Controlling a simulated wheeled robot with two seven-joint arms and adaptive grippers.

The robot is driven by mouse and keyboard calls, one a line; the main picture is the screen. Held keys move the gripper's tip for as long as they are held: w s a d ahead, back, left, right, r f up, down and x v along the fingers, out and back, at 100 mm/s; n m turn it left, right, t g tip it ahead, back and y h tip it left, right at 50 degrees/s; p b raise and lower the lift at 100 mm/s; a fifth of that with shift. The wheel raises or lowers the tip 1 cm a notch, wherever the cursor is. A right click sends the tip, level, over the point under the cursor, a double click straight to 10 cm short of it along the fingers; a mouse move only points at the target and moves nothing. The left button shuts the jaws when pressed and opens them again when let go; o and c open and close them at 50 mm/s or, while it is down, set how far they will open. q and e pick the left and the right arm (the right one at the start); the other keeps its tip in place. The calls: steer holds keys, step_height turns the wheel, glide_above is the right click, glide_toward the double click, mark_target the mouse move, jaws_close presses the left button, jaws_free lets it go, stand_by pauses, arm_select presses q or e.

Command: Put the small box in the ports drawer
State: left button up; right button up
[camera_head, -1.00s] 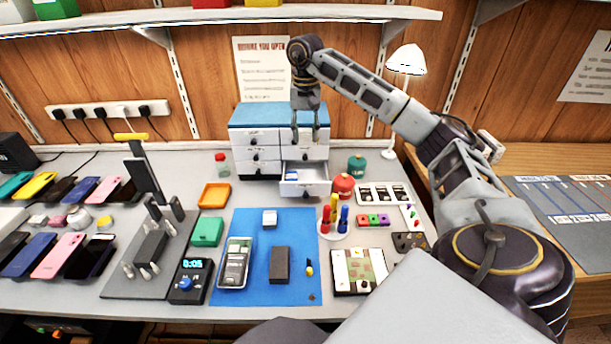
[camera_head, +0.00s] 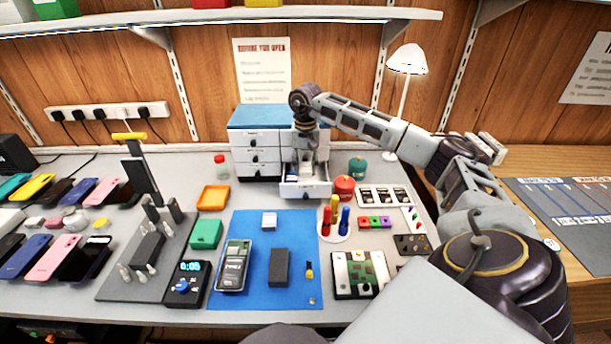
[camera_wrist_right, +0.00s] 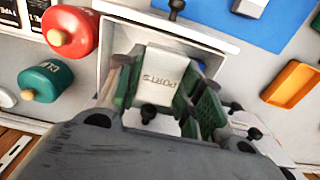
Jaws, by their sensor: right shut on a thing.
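A drawer (camera_head: 318,188) of the blue-topped cabinet (camera_head: 255,115) is pulled open toward me. It shows in the wrist view too, its front edge (camera_wrist_right: 205,35) at the top with a dark knob. My right gripper (camera_head: 305,167) reaches down into the open drawer. In the wrist view, my right gripper (camera_wrist_right: 165,95) has its green-padded fingers on both sides of a small white box (camera_wrist_right: 158,75) with lettering that looks like "PORTS". The gripper is shut on this box, inside the drawer walls. Whether the box touches the drawer floor is hidden. My left gripper is not in view.
Red (camera_head: 343,188) and teal (camera_head: 357,167) jars stand just right of the drawer. The blue mat (camera_head: 255,290) in front holds a phone (camera_head: 234,265), a dark block (camera_head: 279,267) and a small white item (camera_head: 269,220). A lamp (camera_head: 405,75) stands behind the arm.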

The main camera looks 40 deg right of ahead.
mark_target(306, 175)
steer(key=shift+f, duration=1.35)
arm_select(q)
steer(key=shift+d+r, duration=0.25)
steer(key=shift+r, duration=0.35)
arm_select(e)
steer(key=shift+f, duration=0.6)
arm_select(q)
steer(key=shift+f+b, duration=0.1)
steer(key=shift+b, duration=0.2)
arm_select(e)
steer(key=shift+f, duration=0.1)
